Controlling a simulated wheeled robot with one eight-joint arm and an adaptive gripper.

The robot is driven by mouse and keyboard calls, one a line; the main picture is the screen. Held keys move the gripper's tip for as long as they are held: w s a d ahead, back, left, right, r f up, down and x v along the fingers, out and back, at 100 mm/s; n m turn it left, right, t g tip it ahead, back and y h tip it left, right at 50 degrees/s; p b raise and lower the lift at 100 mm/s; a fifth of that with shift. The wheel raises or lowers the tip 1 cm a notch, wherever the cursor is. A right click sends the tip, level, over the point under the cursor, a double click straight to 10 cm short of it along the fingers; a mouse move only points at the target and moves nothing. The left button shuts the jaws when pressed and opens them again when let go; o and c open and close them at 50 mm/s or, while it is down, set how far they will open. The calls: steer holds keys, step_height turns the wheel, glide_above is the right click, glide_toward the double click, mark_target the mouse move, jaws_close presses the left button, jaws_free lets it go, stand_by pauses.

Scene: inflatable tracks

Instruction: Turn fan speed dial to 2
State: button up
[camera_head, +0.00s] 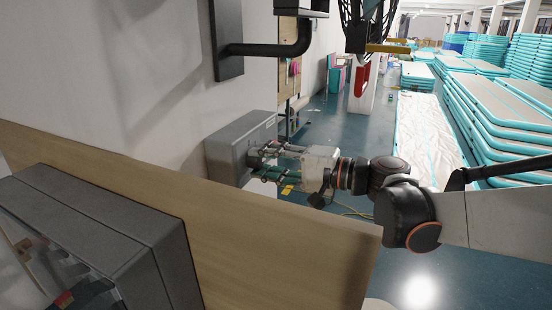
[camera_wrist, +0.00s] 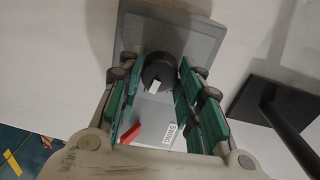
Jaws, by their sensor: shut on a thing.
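The fan speed dial (camera_wrist: 158,72) is a round black knob with a white mark, on the face of a grey wall box (camera_wrist: 205,42). In the head view the grey box (camera_head: 228,143) is on the wall, and the dial is mostly hidden by my fingers. My gripper (camera_head: 258,163) reaches the box from the right. In the wrist view my gripper (camera_wrist: 160,76) has its green-padded fingers on either side of the dial, shut on it. The white mark points down toward the bottom of the picture.
On the box face below the dial are a red piece (camera_wrist: 130,133) and a white label (camera_wrist: 172,137). A black bracket (camera_wrist: 268,108) is on the wall at right. A wooden panel (camera_head: 270,240) runs below my arm. Stacked inflatable tracks (camera_head: 500,110) stand at far right.

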stand_by(0.3)
steer(key=o, duration=1.1)
steer(key=shift+w, duration=0.1)
steer(key=shift+c, duration=0.2)
steer(key=v, duration=1.2)
